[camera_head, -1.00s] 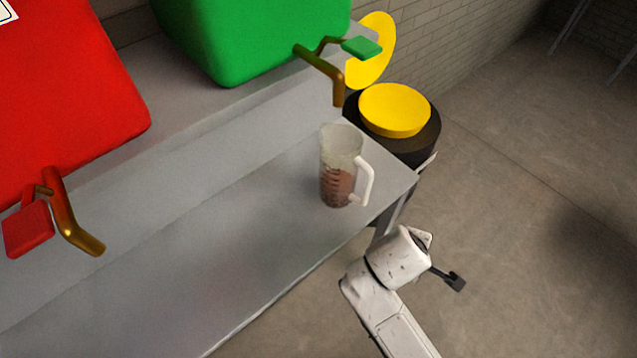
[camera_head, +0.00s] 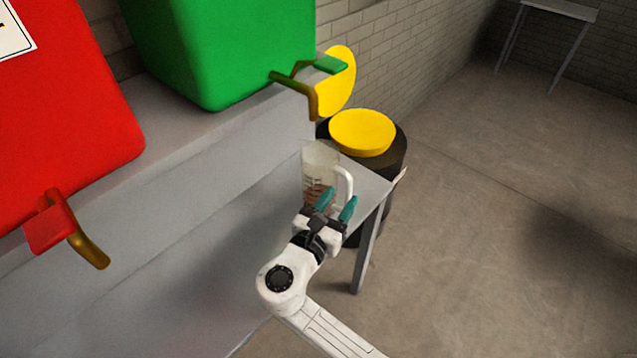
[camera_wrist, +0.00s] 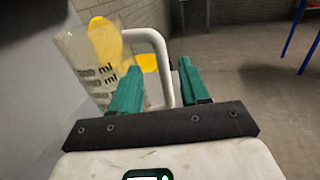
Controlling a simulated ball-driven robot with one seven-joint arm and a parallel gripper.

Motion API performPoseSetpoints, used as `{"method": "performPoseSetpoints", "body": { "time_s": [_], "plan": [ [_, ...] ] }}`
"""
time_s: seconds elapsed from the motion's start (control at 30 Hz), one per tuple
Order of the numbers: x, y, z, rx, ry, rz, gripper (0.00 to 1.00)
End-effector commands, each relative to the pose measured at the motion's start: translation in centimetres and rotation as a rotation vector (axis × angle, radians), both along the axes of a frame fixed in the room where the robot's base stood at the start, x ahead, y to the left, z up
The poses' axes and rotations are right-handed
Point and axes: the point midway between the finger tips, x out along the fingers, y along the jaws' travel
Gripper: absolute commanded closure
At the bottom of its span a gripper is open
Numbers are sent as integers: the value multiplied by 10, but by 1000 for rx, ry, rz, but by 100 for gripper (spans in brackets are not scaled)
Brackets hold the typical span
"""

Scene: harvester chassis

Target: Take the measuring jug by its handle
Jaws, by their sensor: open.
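The measuring jug (camera_head: 320,164) is clear, with dark markings and a reddish-brown content low down. It stands upright on the grey bench below the green tank's tap. Its white handle (camera_head: 347,180) points right. My gripper (camera_head: 337,201) is open in front of the jug, its teal fingers pointing at the handle side and hiding the jug's lower part. In the wrist view, the jug (camera_wrist: 88,62) is at the left and its handle (camera_wrist: 158,50) arches to the space between my gripper's fingers (camera_wrist: 160,80). I cannot tell whether the fingers touch the handle.
A green tank (camera_head: 215,50) and a red tank (camera_head: 65,110), each with a brass tap, stand on the upper ledge. A dark drum with a yellow top (camera_head: 362,132) stands behind the bench's (camera_head: 215,235) right end. The floor at the right is free.

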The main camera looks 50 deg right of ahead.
Motion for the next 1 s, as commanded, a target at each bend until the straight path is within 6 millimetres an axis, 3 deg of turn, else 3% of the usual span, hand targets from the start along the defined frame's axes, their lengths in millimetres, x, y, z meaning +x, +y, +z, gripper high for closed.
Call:
{"method": "performPoseSetpoints", "body": {
  "time_s": [0.23,0.53,0.87,1.0],
  "plan": [
    [3,-18,1,1,-1,-2,55],
    [11,-57,1,2,-1,-3,55],
    [13,-62,0,2,-1,0,56],
    [13,-62,0,2,-1,0,69]
  ]
}}
